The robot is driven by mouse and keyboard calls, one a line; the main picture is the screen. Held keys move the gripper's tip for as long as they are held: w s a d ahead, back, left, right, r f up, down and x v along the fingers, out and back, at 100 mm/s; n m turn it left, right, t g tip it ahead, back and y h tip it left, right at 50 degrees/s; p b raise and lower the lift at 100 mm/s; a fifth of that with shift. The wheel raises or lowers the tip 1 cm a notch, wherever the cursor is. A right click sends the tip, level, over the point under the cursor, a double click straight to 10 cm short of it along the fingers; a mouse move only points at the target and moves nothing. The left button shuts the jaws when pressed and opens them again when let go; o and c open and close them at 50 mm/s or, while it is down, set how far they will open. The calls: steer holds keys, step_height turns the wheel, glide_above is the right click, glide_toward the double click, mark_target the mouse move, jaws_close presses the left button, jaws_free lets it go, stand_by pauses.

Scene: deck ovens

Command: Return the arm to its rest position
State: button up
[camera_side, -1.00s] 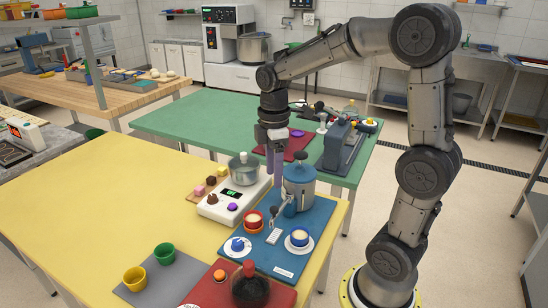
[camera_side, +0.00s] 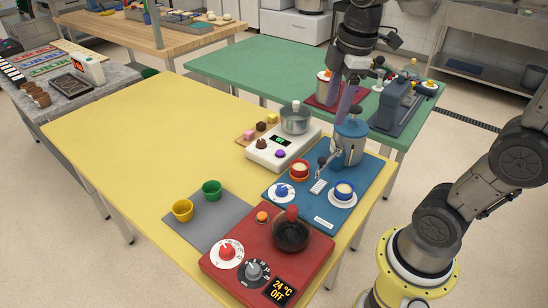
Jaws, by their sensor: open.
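My gripper (camera_side: 345,104) hangs from my arm, pointing down, with its two pale purple fingers apart and nothing seen between them. It is near the blue-lidded grey pot (camera_side: 350,143) at the back of the blue mat (camera_side: 303,209). The fingertips overlap the pot's top in the picture; I cannot tell whether they touch it. My arm's upper part runs out of the picture at the top. Its lower links come down at the right.
The white scale (camera_side: 268,158) with a steel pot (camera_side: 296,119) stands left of the gripper. Cups stand on the blue mat. A red hotplate unit (camera_side: 238,275) is at the front. The yellow table (camera_side: 130,150) is clear at left; the green table (camera_side: 260,65) lies behind.

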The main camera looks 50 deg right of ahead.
steer(key=s+a+f+m+t, duration=0.3)
steer(key=s+a+m, duration=0.1)
steer(key=s+m, duration=0.5)
steer(key=shift+s+a+f+m+t, duration=0.35)
steer(key=shift+s+f+m+t, duration=0.05)
steer(key=shift+s, duration=0.05)
stand_by(0.3)
